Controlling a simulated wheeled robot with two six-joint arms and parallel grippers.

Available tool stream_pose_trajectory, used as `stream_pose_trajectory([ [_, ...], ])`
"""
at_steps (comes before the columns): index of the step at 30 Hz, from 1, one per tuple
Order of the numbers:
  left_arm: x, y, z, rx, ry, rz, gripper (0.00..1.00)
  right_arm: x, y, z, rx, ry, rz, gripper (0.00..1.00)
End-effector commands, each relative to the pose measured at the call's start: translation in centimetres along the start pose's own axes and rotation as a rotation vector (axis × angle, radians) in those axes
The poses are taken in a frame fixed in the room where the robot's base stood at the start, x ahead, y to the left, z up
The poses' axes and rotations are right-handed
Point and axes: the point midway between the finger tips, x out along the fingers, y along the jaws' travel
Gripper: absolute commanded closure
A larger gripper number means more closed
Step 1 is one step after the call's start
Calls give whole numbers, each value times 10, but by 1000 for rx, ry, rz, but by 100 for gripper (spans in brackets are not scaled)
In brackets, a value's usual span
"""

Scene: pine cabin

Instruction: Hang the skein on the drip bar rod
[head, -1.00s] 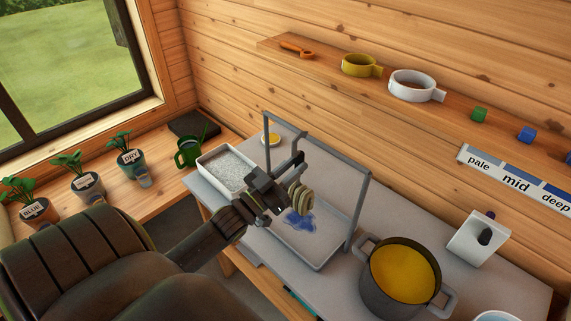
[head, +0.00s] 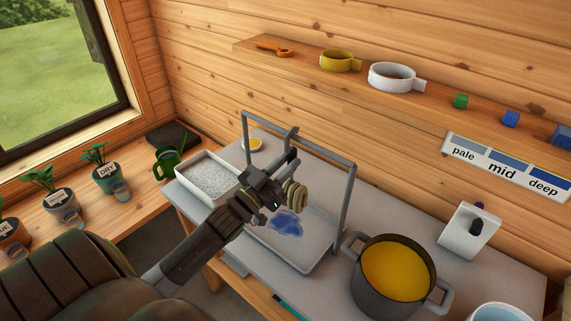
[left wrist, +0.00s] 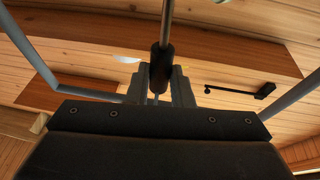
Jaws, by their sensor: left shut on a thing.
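My left gripper (head: 270,192) is over the metal drip tray, in front of the drip bar. It is shut on a dark handle with a thin metal rod, which shows between the fingers in the left wrist view (left wrist: 161,62). The coiled, cream-olive skein (head: 295,196) is at the gripper's right side, above the tray; how it is attached is hidden. The drip bar (head: 325,151) is a grey frame whose crossbar rod runs behind and above the skein. I see no contact between skein and crossbar. My right gripper is not in view.
The tray (head: 309,262) holds a blue puddle. A pot (head: 372,300) of yellow liquid stands to the right. A white granule-filled box (head: 187,183) stands left, a white holder (head: 464,235) far right. Cups sit on the wall shelf (head: 425,105).

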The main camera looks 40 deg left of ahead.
Motion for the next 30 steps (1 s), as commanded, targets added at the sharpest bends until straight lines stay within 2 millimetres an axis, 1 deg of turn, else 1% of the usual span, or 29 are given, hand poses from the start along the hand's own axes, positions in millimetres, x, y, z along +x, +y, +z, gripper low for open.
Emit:
stream_pose_trajectory([
  [6,0,0,0,0,1,0,100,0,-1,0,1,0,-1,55],
  [7,0,0,0,0,1,0,76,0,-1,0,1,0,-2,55],
  [12,0,0,0,0,1,0,55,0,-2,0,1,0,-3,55],
  [20,-1,0,0,0,-1,0,55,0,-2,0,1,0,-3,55],
  [23,-5,0,0,0,-1,0,55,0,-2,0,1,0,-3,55],
  [26,-16,0,1,0,-4,1,55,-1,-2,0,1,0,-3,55],
  [29,-33,0,1,-1,-5,-1,55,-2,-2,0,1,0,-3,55],
  [30,-41,0,2,0,-6,0,55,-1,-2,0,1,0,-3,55],
])
